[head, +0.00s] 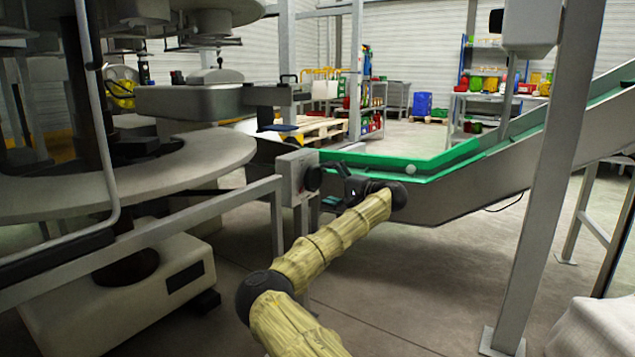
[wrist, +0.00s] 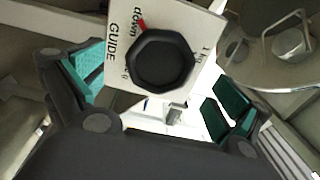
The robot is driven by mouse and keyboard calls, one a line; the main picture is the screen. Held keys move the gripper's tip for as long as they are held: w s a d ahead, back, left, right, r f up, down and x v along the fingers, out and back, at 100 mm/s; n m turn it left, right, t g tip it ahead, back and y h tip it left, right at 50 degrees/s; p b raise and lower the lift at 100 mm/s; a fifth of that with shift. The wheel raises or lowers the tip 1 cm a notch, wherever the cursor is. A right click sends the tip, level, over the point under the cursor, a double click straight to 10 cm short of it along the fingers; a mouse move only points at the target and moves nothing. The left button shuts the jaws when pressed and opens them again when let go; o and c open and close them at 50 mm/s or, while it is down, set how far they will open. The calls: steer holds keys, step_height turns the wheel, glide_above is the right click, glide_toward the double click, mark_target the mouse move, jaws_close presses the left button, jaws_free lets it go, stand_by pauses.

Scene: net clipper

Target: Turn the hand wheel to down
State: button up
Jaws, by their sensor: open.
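The hand wheel (wrist: 162,62) is a black, many-sided knob on a pale panel (wrist: 183,20) in the wrist view. The panel reads "GUIDE" and "down", with a red mark beside "down" at the wheel's upper left; other small marks are hard to read. In the head view, the wheel (head: 312,178) shows dark on the side of a grey box (head: 291,172). My gripper (wrist: 158,90) is open, its teal-padded fingers spread to either side below the wheel, with nothing between them. In the head view, my gripper (head: 335,186) is just right of the wheel. Contact cannot be told.
A green-edged conveyor (head: 430,172) runs behind my arm and rises to the right. A metal rail (head: 150,238) and a large round machine (head: 140,185) stand at the left. A grey post (head: 545,180) stands at the right. Floor is open between.

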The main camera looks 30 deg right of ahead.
steer(key=v, duration=0.6)
stand_by(0.5)
